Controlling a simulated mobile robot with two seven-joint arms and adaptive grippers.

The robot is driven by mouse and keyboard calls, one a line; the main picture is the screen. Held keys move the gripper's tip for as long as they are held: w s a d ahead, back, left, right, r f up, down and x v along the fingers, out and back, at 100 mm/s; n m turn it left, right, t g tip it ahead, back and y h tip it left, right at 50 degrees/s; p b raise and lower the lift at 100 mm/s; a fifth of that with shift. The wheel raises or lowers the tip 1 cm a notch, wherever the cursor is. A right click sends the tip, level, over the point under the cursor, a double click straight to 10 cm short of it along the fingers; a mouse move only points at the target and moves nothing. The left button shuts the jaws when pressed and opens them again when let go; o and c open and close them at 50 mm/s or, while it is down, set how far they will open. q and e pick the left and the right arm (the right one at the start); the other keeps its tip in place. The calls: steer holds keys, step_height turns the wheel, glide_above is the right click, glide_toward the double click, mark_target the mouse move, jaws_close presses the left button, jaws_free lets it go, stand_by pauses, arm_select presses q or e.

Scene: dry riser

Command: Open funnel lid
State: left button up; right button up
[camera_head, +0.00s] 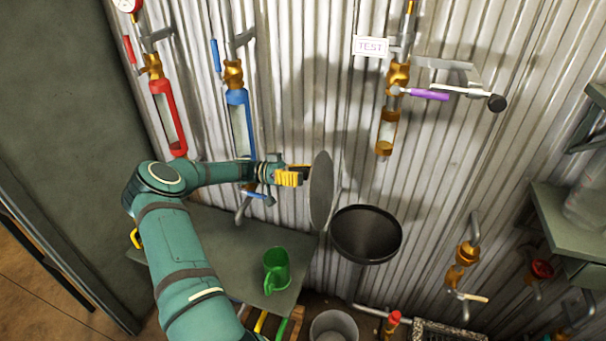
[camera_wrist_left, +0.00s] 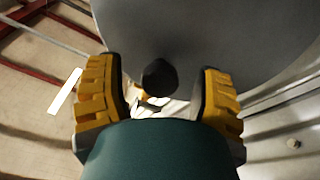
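The black funnel (camera_head: 366,236) stands with its mouth facing up and uncovered. Its round grey lid (camera_head: 321,190) stands upright at the funnel's left side, swung clear of the mouth. My left gripper (camera_head: 303,176) is just left of the lid. In the left wrist view the lid (camera_wrist_left: 215,35) fills the upper part, with its black knob (camera_wrist_left: 159,77) in front of my left gripper (camera_wrist_left: 160,90). The yellow fingers are spread, with visible gaps on both sides of the knob. My right gripper is not in view.
A green mug (camera_head: 277,270) stands on the grey table (camera_head: 215,240) below my left arm. Red (camera_head: 168,115) and blue (camera_head: 240,120) sight-glass pipes, a TEST sign (camera_head: 370,46) and a purple-handled valve (camera_head: 428,94) are along the corrugated wall. A bucket (camera_head: 334,326) is below the funnel.

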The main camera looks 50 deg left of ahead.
arm_select(q)
steer(key=v, duration=1.2)
steer(key=shift+s+r, duration=0.1)
stand_by(0.6)
